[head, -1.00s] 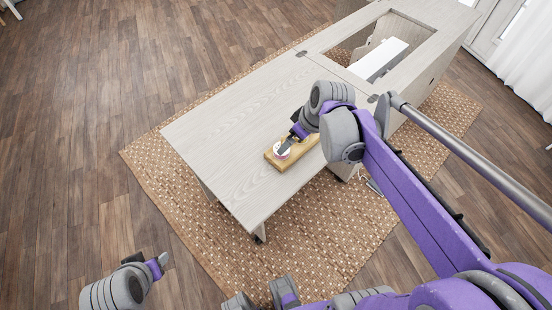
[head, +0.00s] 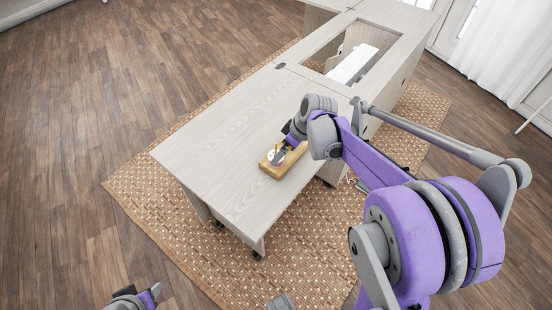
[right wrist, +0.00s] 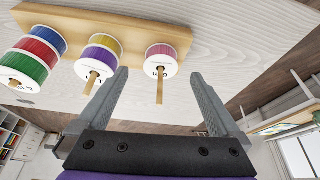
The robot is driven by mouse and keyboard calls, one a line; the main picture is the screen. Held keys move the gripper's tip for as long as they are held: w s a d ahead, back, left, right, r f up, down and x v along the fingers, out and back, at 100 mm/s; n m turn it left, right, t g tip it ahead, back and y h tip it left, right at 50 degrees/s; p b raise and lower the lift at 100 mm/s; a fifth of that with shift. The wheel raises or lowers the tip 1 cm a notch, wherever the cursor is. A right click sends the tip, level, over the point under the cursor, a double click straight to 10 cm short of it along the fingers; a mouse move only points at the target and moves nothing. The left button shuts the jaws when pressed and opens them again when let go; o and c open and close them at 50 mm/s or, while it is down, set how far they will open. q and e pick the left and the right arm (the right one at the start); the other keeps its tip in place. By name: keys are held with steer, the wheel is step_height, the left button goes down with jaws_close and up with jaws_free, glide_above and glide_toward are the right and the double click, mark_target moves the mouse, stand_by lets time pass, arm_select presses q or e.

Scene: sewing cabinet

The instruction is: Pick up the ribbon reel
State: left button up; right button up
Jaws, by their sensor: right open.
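A wooden stand (right wrist: 120,25) with upright pegs holds several ribbon reels, and it shows on the table in the head view (head: 268,169). In the right wrist view a single pink reel (right wrist: 161,62) sits on one end peg. A purple reel (right wrist: 103,58) and a yellow reel (right wrist: 106,44) share the middle peg. Green (right wrist: 25,70), red (right wrist: 38,52) and blue (right wrist: 48,35) reels share the other end peg. My left gripper (head: 151,295) is low at the left, away from the table.
The pale wooden sewing table (head: 225,140) has a wide clear top. Its rectangular opening holds a white machine part (head: 352,64). A patterned rug (head: 150,200) lies under it on a wooden floor. The stand is near the table's front edge.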

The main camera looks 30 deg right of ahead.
steer(key=x, duration=0.5)
steer(key=shift+w+a, duration=0.15)
steer(key=shift+c, duration=0.3)
steer(key=c, duration=1.3)
steer(key=shift+c, duration=0.2)
steer(key=shift+r, duration=0.1)
step_height(320, 180, up, 18)
steer(key=p, duration=0.1)
steer(key=shift+p, duration=0.35)
